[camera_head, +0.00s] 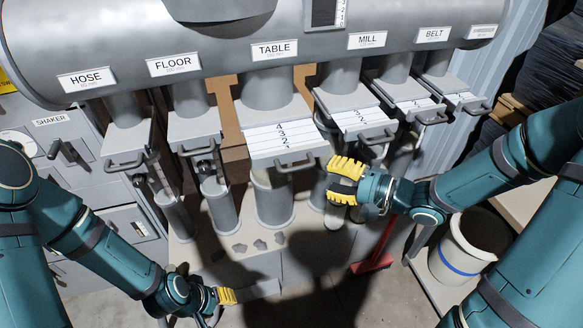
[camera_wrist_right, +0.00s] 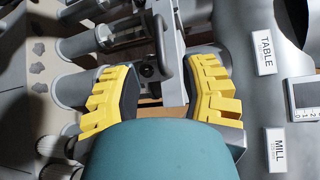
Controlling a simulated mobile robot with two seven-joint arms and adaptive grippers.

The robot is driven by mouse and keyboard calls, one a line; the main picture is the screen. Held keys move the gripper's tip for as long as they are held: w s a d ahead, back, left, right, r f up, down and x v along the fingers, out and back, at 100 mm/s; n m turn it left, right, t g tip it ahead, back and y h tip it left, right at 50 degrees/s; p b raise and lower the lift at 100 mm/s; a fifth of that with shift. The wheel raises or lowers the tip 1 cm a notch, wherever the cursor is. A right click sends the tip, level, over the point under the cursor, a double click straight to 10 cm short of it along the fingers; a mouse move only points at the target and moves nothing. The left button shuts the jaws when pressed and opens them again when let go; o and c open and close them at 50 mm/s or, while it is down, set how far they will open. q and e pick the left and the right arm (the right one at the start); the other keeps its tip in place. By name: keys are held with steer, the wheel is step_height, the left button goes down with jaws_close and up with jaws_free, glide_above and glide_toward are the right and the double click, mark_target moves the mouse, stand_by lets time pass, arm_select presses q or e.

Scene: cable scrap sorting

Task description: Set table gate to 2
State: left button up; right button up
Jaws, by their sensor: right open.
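The table gate (camera_head: 283,143) is a pale slide plate with black lines and numbers, pulled out below the TABLE label (camera_head: 274,50). Its grey bar handle (camera_head: 297,166) is at the front edge. My right gripper (camera_head: 345,180) is open and empty, just right of this handle in the head view. In the right wrist view, a grey handle (camera_wrist_right: 164,48) shows between and beyond the spread yellow fingers (camera_wrist_right: 162,82); I cannot tell if they touch it. My left gripper (camera_head: 222,300) is low at the bottom, far from the gate; its jaw opening is unclear.
The mill gate (camera_head: 362,118) and its handle are close to the right. The floor gate (camera_head: 193,130) and hose gate (camera_head: 127,143) are to the left. Vertical pipes (camera_head: 272,200) stand below. A white bucket (camera_head: 455,255) stands at lower right.

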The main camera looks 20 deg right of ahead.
mark_target(302, 169)
steer(key=b+x, duration=0.2)
steer(key=x, duration=0.8)
steer(key=shift+w, duration=0.2)
steer(key=shift+c, duration=0.3)
jaws_close()
steer(key=shift+a, duration=0.1)
